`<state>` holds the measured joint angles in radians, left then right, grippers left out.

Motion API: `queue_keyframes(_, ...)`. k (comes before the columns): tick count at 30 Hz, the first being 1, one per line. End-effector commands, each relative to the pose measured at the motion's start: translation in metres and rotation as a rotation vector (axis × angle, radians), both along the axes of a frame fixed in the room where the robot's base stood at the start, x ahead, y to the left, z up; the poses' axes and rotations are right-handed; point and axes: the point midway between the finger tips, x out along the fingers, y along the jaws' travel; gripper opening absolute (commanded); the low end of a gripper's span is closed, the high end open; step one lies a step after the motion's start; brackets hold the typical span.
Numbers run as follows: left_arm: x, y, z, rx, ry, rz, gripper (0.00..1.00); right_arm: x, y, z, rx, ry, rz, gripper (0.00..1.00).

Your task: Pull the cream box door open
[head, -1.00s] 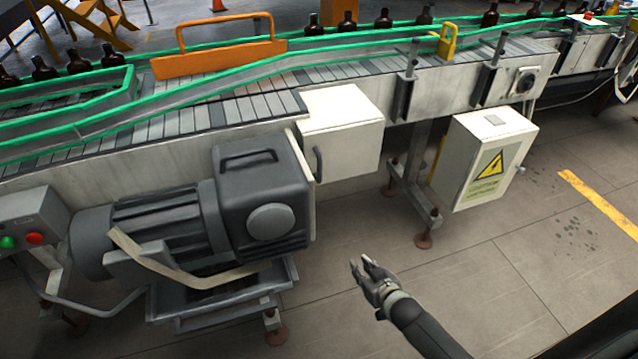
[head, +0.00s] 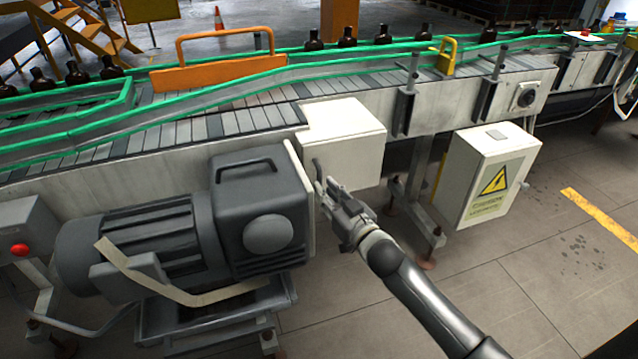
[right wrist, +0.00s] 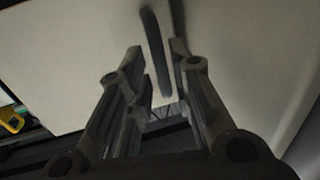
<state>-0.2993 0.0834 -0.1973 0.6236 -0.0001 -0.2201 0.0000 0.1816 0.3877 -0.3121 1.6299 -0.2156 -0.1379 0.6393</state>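The cream box (head: 350,122) is fixed to the side of the conveyor, and its door (head: 355,165) looks closed. A dark vertical bar handle (head: 317,168) sits at the door's left edge. My right gripper (head: 326,188) is just below and in front of the handle. In the right wrist view the handle (right wrist: 153,45) lies between the lines of the two spread fingers (right wrist: 158,68), against the pale door face (right wrist: 85,50). The fingers are open; I cannot tell whether they touch the handle. My left gripper is not in view.
A grey motor (head: 165,235) stands close left of the gripper. A white electrical box (head: 485,175) with a yellow warning sign hangs to the right. A conveyor leg (head: 418,195) stands between the boxes. The floor (head: 520,270) at the front right is clear.

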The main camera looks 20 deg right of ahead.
Motion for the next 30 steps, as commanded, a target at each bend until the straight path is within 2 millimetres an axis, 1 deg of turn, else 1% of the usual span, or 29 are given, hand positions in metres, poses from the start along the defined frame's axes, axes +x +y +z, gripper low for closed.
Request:
queue_keyframes(1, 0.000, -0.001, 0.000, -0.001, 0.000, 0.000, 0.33, 0.009, 0.002, 0.001, -0.001, -0.001, -0.001, 0.21)
queue_keyframes(3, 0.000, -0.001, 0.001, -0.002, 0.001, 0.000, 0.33, 0.018, 0.004, 0.001, -0.002, 0.000, -0.001, 0.21)
queue_keyframes(9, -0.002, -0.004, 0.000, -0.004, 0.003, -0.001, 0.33, 0.035, 0.008, 0.000, 0.000, -0.001, 0.000, 0.21)
queue_keyframes(14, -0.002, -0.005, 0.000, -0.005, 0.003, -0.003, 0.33, 0.039, 0.009, -0.001, 0.000, 0.001, 0.000, 0.21)
queue_keyframes(21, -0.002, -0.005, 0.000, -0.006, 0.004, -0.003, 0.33, 0.040, 0.009, 0.000, -0.001, 0.001, 0.000, 0.21)
queue_keyframes(26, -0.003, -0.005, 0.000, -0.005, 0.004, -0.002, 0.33, 0.040, 0.009, 0.000, -0.001, 0.001, 0.000, 0.01)
queue_keyframes(30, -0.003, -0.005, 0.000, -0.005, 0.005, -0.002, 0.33, 0.040, 0.009, 0.000, -0.001, 0.001, 0.000, 0.00)
